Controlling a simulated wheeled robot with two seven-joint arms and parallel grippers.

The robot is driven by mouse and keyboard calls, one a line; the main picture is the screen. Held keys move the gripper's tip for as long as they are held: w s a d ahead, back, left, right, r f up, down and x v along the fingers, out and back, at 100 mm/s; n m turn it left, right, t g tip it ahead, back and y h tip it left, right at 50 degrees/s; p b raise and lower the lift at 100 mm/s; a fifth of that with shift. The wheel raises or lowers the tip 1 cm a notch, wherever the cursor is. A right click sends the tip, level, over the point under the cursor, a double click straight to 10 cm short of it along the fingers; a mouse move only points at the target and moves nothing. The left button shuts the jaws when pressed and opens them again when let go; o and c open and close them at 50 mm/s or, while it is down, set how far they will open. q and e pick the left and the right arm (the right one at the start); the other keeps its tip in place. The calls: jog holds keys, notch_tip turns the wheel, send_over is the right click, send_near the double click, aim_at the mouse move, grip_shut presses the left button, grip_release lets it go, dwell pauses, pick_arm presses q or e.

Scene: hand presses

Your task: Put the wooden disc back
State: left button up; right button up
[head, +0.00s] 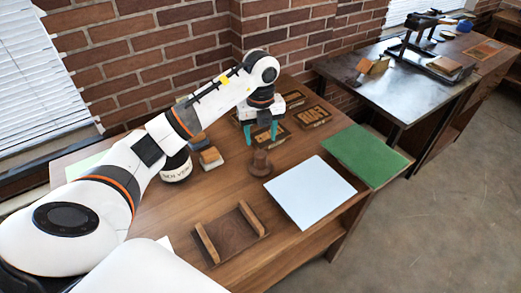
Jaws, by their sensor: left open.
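A small dark brown round wooden piece (260,164) with a narrower raised top stands on the wooden table, left of the white sheet. It is the only thing that looks like the wooden disc. My left gripper (262,133) points down with its two teal fingers spread and nothing between them. It is above the table, just behind the round piece and apart from it. A dark wooden tray (236,238) with two lighter rails lies at the front of the table and looks empty. My right gripper is out of view.
A white sheet (310,192) and a green mat (365,155) cover the right side of the table (175,212). A labelled tin (176,170) and a small block (211,158) stand left of the gripper. Carved plates (308,115) lie behind. A metal-topped table (400,85) is farther right.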

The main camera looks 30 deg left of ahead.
aim_at(261, 153)
pick_arm(q)
jog(key=shift+r, duration=1.95)
